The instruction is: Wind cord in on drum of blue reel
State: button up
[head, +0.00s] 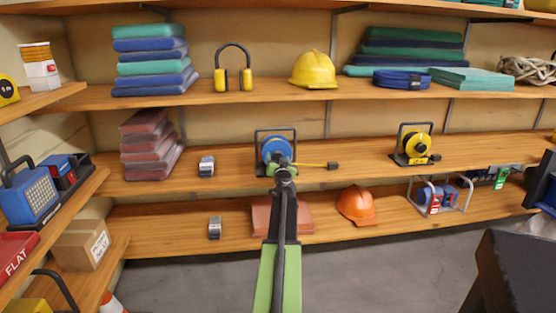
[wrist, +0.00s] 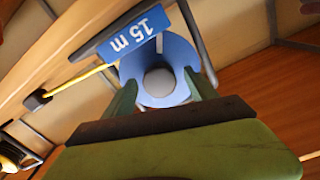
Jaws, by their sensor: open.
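The blue reel (head: 275,148) stands in its dark frame on the middle shelf, straight ahead in the head view. A yellow cord (head: 311,165) runs out from it to the right and ends in a dark plug (head: 332,166) on the shelf. In the wrist view the blue drum (wrist: 143,68) faces me, with a grey round centre (wrist: 159,82) and a "15 m" label (wrist: 133,36). The cord (wrist: 88,77) and plug (wrist: 37,99) show at left there. My gripper (wrist: 159,87) is open, its green fingers at either side of the drum's centre. Contact cannot be told.
A yellow reel (head: 417,145) stands farther right on the same shelf. A small grey device (head: 206,166) and stacked red pads (head: 146,145) are left of the blue reel. An orange helmet (head: 356,204) is on the shelf below. Shelf around the cord is clear.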

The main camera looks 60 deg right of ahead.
jog(key=shift+w+d, duration=0.1)
jog(key=c, duration=1.3)
jog(key=shift+c, duration=0.4)
jog(key=shift+m, duration=0.3)
